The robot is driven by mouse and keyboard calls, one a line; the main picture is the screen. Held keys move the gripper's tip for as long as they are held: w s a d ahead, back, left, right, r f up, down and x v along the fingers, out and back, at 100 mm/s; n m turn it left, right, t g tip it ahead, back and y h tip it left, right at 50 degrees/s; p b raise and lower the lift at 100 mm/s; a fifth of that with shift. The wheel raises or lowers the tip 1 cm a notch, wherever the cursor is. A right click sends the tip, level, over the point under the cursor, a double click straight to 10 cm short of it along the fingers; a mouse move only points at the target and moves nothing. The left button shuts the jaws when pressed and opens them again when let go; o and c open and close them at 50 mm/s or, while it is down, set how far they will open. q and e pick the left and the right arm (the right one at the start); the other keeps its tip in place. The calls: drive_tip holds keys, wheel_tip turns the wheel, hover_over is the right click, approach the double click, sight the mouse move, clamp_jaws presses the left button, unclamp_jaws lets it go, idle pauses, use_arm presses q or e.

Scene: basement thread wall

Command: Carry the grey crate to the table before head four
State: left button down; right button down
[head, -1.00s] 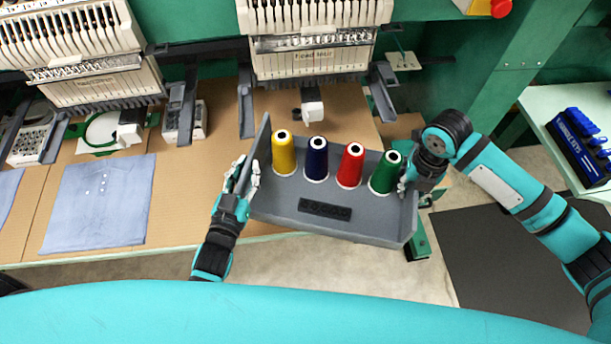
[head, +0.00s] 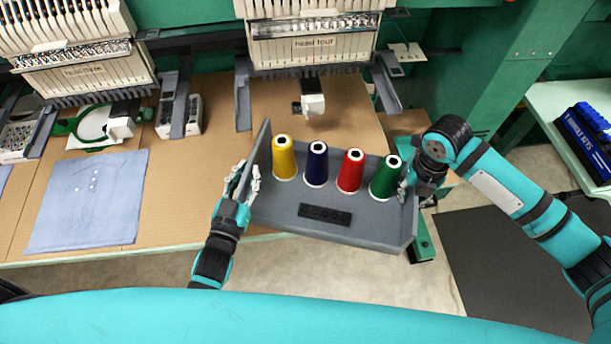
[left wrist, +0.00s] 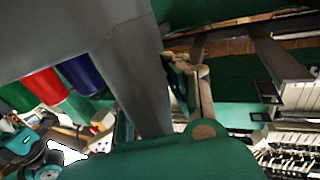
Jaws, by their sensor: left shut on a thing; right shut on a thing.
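The grey crate (head: 285,213) is held between my two grippers in the head view, over the front edge of the table (head: 190,220). It holds a yellow cone (head: 284,160), a dark blue cone (head: 316,166), a red cone (head: 351,172) and a green cone (head: 385,179), all upright. My left gripper (head: 246,184) is shut on the crate's left end wall. My right gripper (head: 409,184) is shut on its right end; the crate and wrist partly hide the fingers. In the left wrist view the crate (left wrist: 130,80) shows close beside my left fingers (left wrist: 187,85).
Head four (head: 312,45) stands behind the crate, with bare table between. A green post (head: 490,80) and a side table with a blue box (head: 590,135) are at right.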

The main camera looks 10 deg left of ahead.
use_arm(q)
drive_tip(key=c, duration=1.4)
unclamp_jaws()
use_arm(e)
drive_tip(key=c, duration=1.4)
unclamp_jaws()
use_arm(q)
drive_tip(key=shift+o, duration=0.2)
use_arm(e)
drive_tip(key=shift+o, duration=0.2)
use_arm(q)
drive_tip(key=shift+s, duration=0.55)
use_arm(e)
drive_tip(key=shift+r, duration=0.1)
wheel_tip(320, 180, up, 12)
drive_tip(key=shift+f, duration=0.1)
use_arm(q)
drive_tip(key=s+a, duration=0.1)
drive_tip(key=s, duration=1)
drive_tip(key=shift+a, duration=0.2)
